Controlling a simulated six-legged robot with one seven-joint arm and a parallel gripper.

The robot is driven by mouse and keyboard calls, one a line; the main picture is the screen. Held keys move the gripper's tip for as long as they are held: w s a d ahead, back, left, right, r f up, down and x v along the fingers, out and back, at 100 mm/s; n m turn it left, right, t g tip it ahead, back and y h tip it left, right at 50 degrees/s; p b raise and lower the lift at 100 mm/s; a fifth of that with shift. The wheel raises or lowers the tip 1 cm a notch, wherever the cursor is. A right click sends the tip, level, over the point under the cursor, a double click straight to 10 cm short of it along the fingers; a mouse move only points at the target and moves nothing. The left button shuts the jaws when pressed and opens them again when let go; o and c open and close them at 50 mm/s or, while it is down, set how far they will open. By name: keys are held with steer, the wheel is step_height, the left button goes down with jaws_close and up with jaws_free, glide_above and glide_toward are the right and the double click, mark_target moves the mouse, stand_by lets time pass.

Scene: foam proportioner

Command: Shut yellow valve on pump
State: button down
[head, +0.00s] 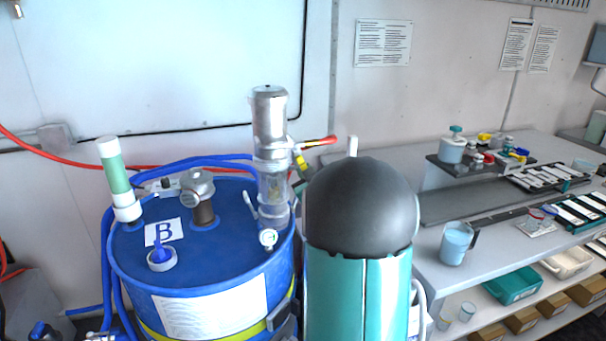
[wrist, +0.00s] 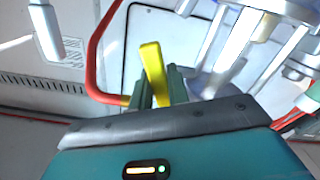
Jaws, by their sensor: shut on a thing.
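The yellow valve (head: 300,162) sits on the right side of the silver pump (head: 271,115), by a red hose end, in the head view. The pump stands upright on the blue drum (head: 220,262). In the wrist view the yellow valve handle (wrist: 152,60) stands up, slightly tilted, between the dark green fingers of my gripper (wrist: 160,86). My gripper is shut on the handle. The pump's metal body (wrist: 240,40) is to the right in the wrist view. In the head view my arm hides most of my gripper.
A green and white cylinder (head: 115,178) and a grey-capped fitting (head: 200,185) stand on the drum top. Blue hoses (head: 110,260) run around the drum. A red hose (wrist: 95,70) curves left of the handle. A grey workbench (head: 440,275) with jars stands to the right.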

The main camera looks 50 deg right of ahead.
steer(key=n, duration=0.2)
steer(key=d+n, duration=0.1)
steer(key=n, duration=0.1)
steer(key=r+n, duration=0.1)
steer(key=shift+s+d+r+n, duration=0.1)
steer(key=shift+s+d+n, duration=0.05)
steer(key=shift+s+n, duration=0.25)
steer(key=n, duration=0.2)
steer(key=r+n, duration=0.1)
steer(key=n, duration=0.3)
steer(key=shift+s+d+r, duration=0.2)
steer(key=shift+d+r, duration=0.15)
steer(key=shift+r, duration=0.05)
steer(key=c, duration=1.6)
jaws_free()
steer(key=shift+v, duration=6.85)
